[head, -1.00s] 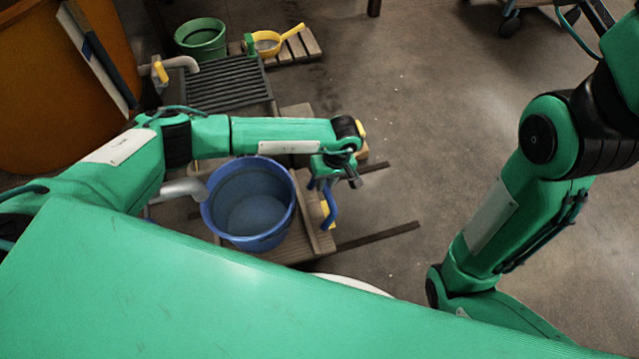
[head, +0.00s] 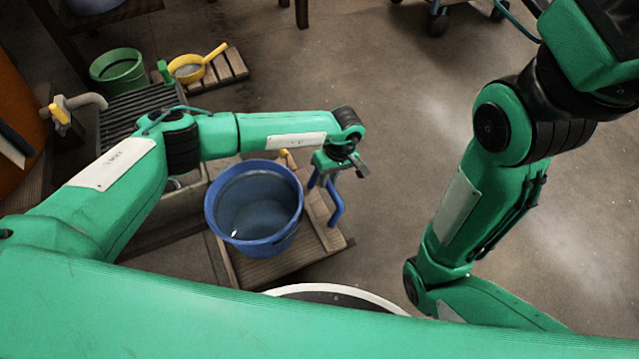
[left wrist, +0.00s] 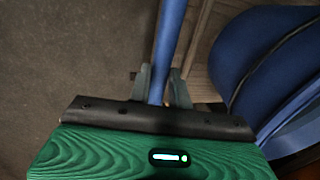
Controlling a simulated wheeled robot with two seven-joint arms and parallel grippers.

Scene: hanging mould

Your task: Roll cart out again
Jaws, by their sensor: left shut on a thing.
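The cart is a low wooden slatted platform (head: 322,240) with a blue tubular handle (head: 336,208) at its right side. A blue bucket (head: 270,243) stands upright on it, with what looks like water inside. My left gripper (head: 328,168) is shut on the top of the handle. In the left wrist view, the blue bar (left wrist: 170,45) runs between the gripper's fingers (left wrist: 163,88), and the bucket (left wrist: 250,50) is at the right. My right arm shows at the right of the head view, but its gripper is out of sight.
A dark slatted grate (head: 135,115) and a pipe with a yellow tap (head: 60,113) lie to the left. Behind are a green bucket (head: 118,70) and a yellow ladle-like pan (head: 190,68) on a small pallet (head: 222,72). The concrete floor right of the cart is open.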

